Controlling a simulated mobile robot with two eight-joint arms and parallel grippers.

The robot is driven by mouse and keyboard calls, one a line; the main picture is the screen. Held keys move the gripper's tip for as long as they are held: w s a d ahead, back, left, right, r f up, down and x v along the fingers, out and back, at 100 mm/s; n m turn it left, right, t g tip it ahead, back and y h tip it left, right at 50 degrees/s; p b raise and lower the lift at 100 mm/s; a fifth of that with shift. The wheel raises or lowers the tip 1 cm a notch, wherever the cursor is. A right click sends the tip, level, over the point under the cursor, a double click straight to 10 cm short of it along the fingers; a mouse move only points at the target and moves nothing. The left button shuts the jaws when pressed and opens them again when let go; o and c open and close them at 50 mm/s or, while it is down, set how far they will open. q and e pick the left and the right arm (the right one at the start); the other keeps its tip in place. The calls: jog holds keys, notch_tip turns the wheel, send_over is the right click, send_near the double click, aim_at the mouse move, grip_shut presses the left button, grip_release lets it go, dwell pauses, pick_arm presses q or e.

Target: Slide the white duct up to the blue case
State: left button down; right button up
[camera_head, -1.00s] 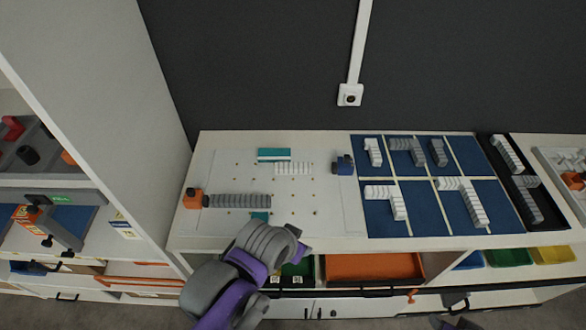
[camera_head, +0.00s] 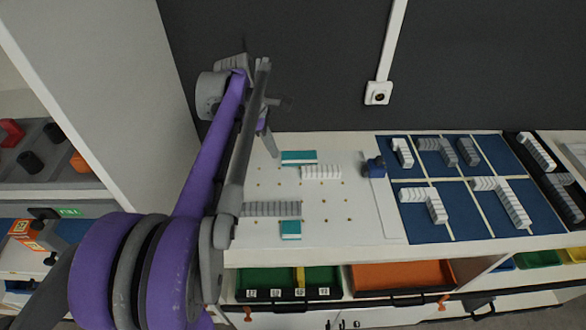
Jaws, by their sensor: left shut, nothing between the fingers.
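The white duct (camera_head: 321,172) is a short ribbed piece lying on the white pegboard (camera_head: 345,212), just below a teal-and-white block. A clear gap separates the two. My left arm rises from the lower left across the board's left part. My left gripper (camera_head: 273,153) appears at the far left of the board, up and left of the white duct and apart from it. It is shut and empty; the arm partly hides it. My right gripper is not in view.
A grey ribbed duct (camera_head: 272,208) lies lower left on the board, partly behind my arm. Teal blocks (camera_head: 299,157) (camera_head: 290,230) sit above and below. Blue trays (camera_head: 430,215) of ribbed pieces fill the right. Board space between duct and case is clear.

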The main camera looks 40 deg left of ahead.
aim_at(318, 169)
pick_arm(q)
jog(key=shift+n, duration=0.7)
jog(key=x, duration=0.6)
jog(key=a+x, duration=0.1)
jog(key=x, duration=0.2)
jog(key=shift+w+a+f, duration=0.15)
jog(key=shift+w, duration=0.05)
jog(key=w+d, duration=0.2)
jog(key=shift+d+f, duration=0.2)
jog(key=shift+d, duration=0.05)
jog(key=shift+w+d, duration=0.35)
jog(key=w+d, duration=0.4)
jog(key=d, duration=0.1)
jog(key=shift+a, duration=0.1)
